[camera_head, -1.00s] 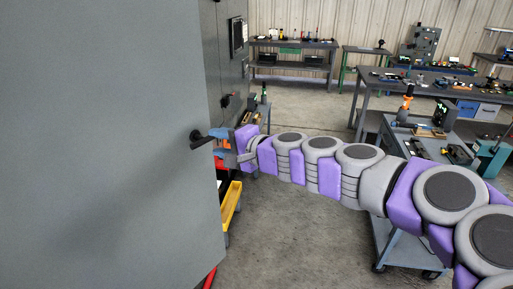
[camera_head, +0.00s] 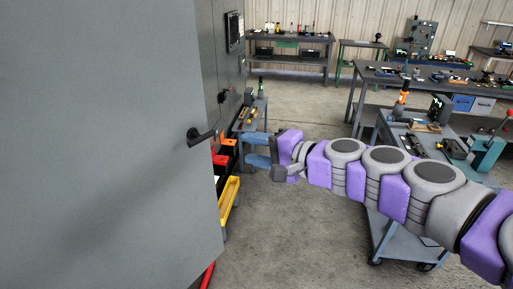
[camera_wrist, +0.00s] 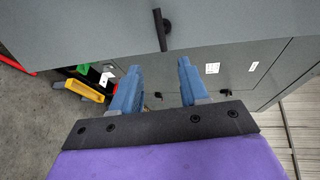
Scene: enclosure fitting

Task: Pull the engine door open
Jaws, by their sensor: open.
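The engine door (camera_head: 95,150) is a large grey panel filling the left of the head view, standing swung out from the grey enclosure (camera_head: 217,60). Its black lever handle (camera_head: 199,136) sits near the door's right edge. My gripper (camera_head: 255,152) is open and empty, to the right of the handle and apart from it. In the wrist view the handle (camera_wrist: 162,30) is beyond and above the gap between my blue fingertips (camera_wrist: 160,68), with nothing between them.
Yellow and red bins (camera_head: 229,198) stand just behind the door's edge. A wheeled cart (camera_head: 400,235) with tools is at the right, under my arm. Workbenches (camera_head: 290,42) line the back. Concrete floor is clear in the middle.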

